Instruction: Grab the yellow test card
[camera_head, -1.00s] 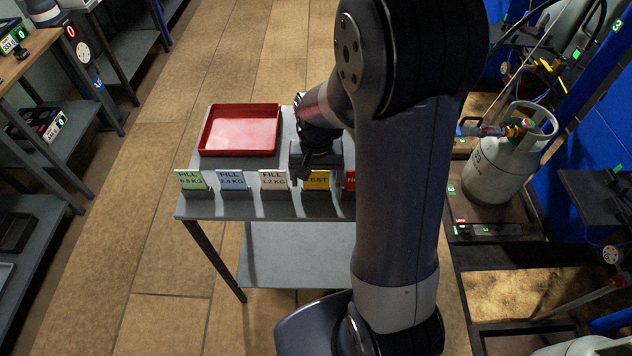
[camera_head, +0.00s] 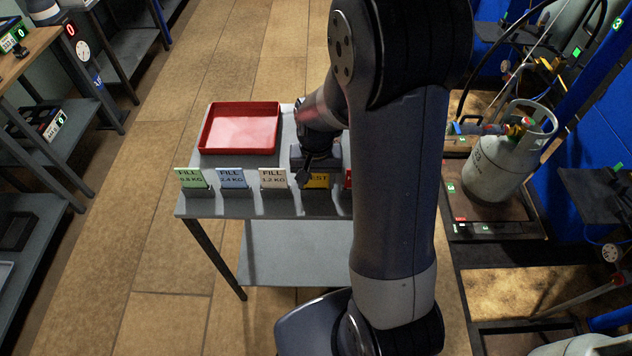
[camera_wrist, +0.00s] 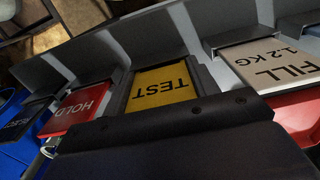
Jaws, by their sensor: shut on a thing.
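The yellow test card (camera_head: 318,181) stands in the row of cards along the front of the grey table (camera_head: 270,204). My gripper (camera_head: 306,176) is at the card and partly covers it in the head view. In the wrist view the yellow card (camera_wrist: 162,88) shows its TEST print upside down, close in front of the dark gripper body. My gripper is shut on the yellow card. The fingertips' contact is hidden in the wrist view.
Green (camera_head: 191,179), blue (camera_head: 232,179) and cream (camera_head: 272,178) FILL cards stand to the left. A red HOLD card (camera_wrist: 82,108) stands on the other side. A red tray (camera_head: 200,140) lies behind. A gas cylinder (camera_head: 497,165) stands on a scale at right.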

